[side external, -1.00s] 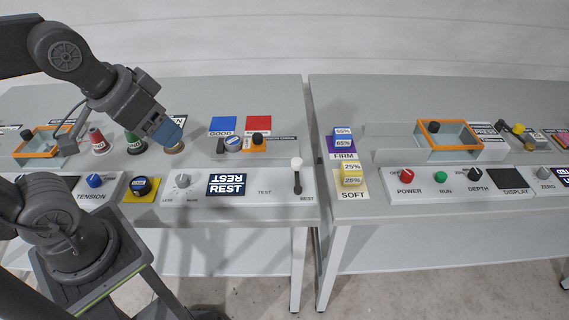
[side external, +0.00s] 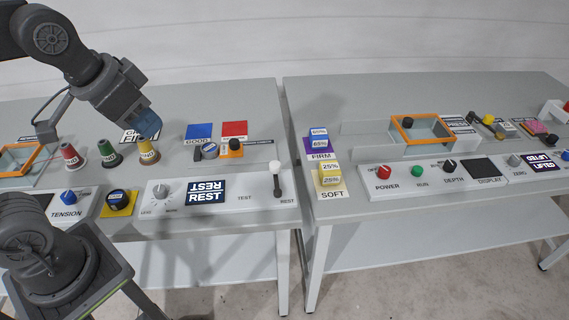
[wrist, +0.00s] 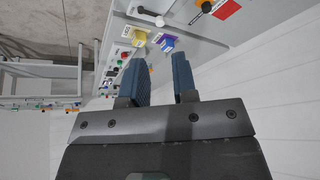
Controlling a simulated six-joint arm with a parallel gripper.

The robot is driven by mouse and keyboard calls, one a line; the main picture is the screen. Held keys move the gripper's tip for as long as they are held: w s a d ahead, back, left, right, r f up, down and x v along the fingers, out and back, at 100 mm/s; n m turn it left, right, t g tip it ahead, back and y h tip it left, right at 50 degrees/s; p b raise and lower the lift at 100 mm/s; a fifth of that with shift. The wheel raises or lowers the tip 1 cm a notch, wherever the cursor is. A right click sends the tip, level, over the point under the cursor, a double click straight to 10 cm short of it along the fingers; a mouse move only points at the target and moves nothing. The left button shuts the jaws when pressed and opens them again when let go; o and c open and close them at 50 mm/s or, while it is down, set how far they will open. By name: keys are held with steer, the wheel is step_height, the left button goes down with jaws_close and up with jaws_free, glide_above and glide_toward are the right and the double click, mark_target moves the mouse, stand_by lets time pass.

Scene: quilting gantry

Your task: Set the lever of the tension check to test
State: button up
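The tension check panel (side external: 232,202) stands at the front edge of the left table. Its lever (side external: 277,181) has a dark stem and a white knob, and it stands on the right, at the REST label. The TEST label (side external: 244,197) is left of it. The panel's display (side external: 205,191) reads REST. The lever also shows at the top of the wrist view (wrist: 150,14), beyond the fingers. My gripper (side external: 150,124) is up and left of the lever, far from it. In the wrist view its blue fingers (wrist: 160,78) are apart with nothing between them.
Blue and red pads (side external: 234,129) lie behind the panel.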

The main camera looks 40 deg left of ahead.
steer(key=w+r+m, duration=0.1)
steer(key=w, duration=0.2)
steer(key=w+d+m+g, duration=0.1)
steer(key=w, duration=0.2)
steer(key=w+r+m, duration=0.1)
steer(key=w, duration=0.2)
steer(key=shift+d+r+g+y, duration=0.3)
steer(key=shift+d+r+g, duration=0.05)
steer(key=shift+d+g, duration=0.05)
jaws_close()
steer(key=w+d+f+m+g+y, duration=0.1)
steer(key=w+d+f+m+g, duration=0.2)
steer(key=w, duration=0.8)
steer(key=w+d+f+m+y, duration=0.1)
steer(key=w+d+f+m, duration=0.2)
steer(key=f, duration=0.5)
steer(key=w+d+f+m+g+y, duration=0.1)
steer(key=w+d+f+m, duration=0.3)
steer(key=w+d+f, duration=0.2)
step_height(320, 180, down, 3)
steer(key=shift+w+d+r+g+y, duration=0.2)
steer(key=shift+w+g+y, duration=0.1)
steer(key=shift+w, duration=0.6)
